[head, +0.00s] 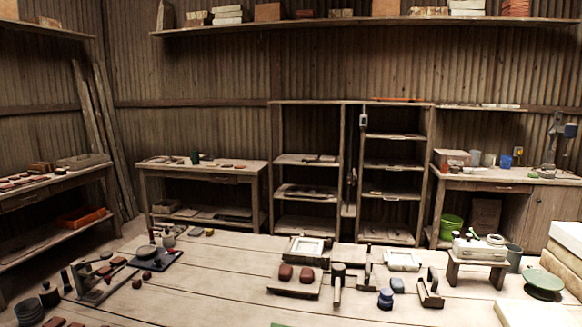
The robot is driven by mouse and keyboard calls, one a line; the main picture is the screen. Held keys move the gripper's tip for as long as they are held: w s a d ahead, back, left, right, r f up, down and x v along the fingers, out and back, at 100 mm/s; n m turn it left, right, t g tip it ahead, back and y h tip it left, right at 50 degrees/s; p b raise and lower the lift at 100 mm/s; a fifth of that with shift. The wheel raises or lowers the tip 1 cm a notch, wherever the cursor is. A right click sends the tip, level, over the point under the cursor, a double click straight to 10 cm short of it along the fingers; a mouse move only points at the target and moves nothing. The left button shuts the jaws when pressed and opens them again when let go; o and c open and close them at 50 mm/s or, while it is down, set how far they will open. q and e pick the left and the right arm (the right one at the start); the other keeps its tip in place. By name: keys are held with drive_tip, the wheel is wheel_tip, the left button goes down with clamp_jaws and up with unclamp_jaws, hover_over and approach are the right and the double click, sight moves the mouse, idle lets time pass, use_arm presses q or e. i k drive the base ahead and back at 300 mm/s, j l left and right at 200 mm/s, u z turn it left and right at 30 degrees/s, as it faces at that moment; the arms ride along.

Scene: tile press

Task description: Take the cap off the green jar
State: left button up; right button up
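I cannot make out for sure which thing is the green jar. A wide green vessel (543,284) with a small raised knob on top stands at the right end of the near table; whether the top is a separate cap is not clear. A small grey-green jar-like piece (168,237) stands at the table's far left edge. A dark greenish-black round container (29,311) stands at the lower left, and its colour is hard to tell. Neither of my grippers is in view.
The wooden table (215,290) is mostly bare at centre left. A small blue stacked jar (386,298), a mallet (337,285) and a board with reddish blocks (295,281) stand at centre right. A low bench (478,260) stands right; dark tools (100,280) lie left.

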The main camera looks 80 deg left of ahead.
sight(195, 158)
drive_tip(key=u, duration=3.25)
